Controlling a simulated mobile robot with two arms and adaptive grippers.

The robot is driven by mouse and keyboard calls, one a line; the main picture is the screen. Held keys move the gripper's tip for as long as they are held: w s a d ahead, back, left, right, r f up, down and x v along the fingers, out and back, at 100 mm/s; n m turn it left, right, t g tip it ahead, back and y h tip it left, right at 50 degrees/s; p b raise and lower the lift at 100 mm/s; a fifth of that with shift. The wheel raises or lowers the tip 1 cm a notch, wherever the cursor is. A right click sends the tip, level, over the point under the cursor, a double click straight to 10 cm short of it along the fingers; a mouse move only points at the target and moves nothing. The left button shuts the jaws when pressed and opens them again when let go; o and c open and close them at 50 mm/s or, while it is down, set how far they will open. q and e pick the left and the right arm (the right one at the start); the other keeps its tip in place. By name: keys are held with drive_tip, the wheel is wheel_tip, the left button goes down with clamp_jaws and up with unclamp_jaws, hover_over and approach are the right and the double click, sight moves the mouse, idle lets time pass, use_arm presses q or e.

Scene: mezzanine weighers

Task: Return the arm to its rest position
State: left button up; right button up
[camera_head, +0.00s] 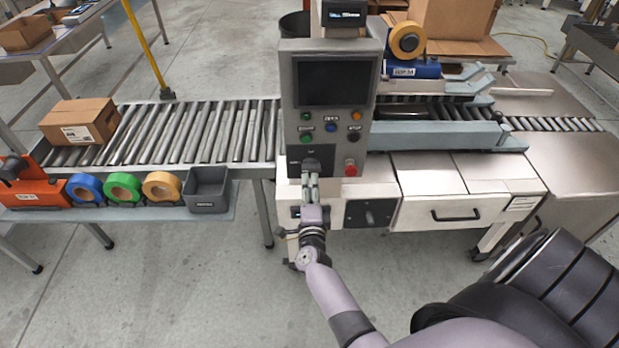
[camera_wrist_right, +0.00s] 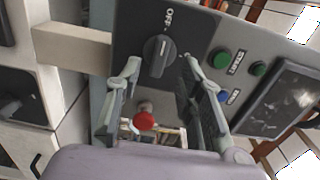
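My right gripper (camera_head: 309,180) is in front of the lower part of the grey control panel (camera_head: 288,130), just below a dark rotary knob (camera_head: 311,163). In the right wrist view, my right gripper (camera_wrist_right: 160,66) has its fingers spread, with the same knob (camera_wrist_right: 158,56) between and just beyond the tips. A gap shows on each side of the knob, so it is not gripped. A red button (camera_wrist_right: 145,120) shows between the fingers lower down. My right arm reaches up from the bottom of the head view. My left gripper is not in the head view.
The panel stands on a weigher with a drawer cabinet (camera_head: 462,222). A roller conveyor (camera_head: 195,135) on the left carries a cardboard box (camera_head: 80,120). Tape rolls (camera_head: 123,187) and a grey bin (camera_head: 206,190) sit along its front shelf. The floor (camera_head: 190,290) in front is clear.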

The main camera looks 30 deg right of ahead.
drive_tip(key=shift+v, duration=1.15)
drive_tip(key=s+a+f+n+g+y, duration=0.25)
drive_tip(key=s+a+f+n, duration=0.2)
drive_tip(key=f, duration=0.45)
drive_tip(key=s+a+f+n+g+y+b, duration=0.1)
drive_tip(key=s+a+f+n+y, duration=0.4)
drive_tip(key=f, duration=0.5)
drive_tip(key=s+a+f+n+g+y, duration=0.1)
drive_tip(key=s+a+f+n+y, duration=0.2)
drive_tip(key=f+n, duration=0.45)
use_arm(q)
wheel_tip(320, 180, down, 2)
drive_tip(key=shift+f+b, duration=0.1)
drive_tip(key=shift+b, duration=0.45)
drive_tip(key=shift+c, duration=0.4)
use_arm(e)
drive_tip(key=s+d+f+n+g, duration=0.1)
drive_tip(key=s+f+n+g, duration=0.2)
drive_tip(key=s, duration=0.8)
drive_tip(key=s+d+f+n+g, duration=0.1)
drive_tip(key=s+f+n+g, duration=0.2)
drive_tip(key=s+f, duration=0.5)
drive_tip(key=s+d+f+n+g, duration=0.1)
drive_tip(key=s+f+n+g, duration=0.2)
drive_tip(key=s, duration=1.1)
wheel_tip(320, 180, down, 4)
drive_tip(key=shift+s+r+n+g+h, duration=0.25)
drive_tip(key=shift+s+n+g+h, duration=0.1)
drive_tip(key=shift+s+n+h, duration=0.1)
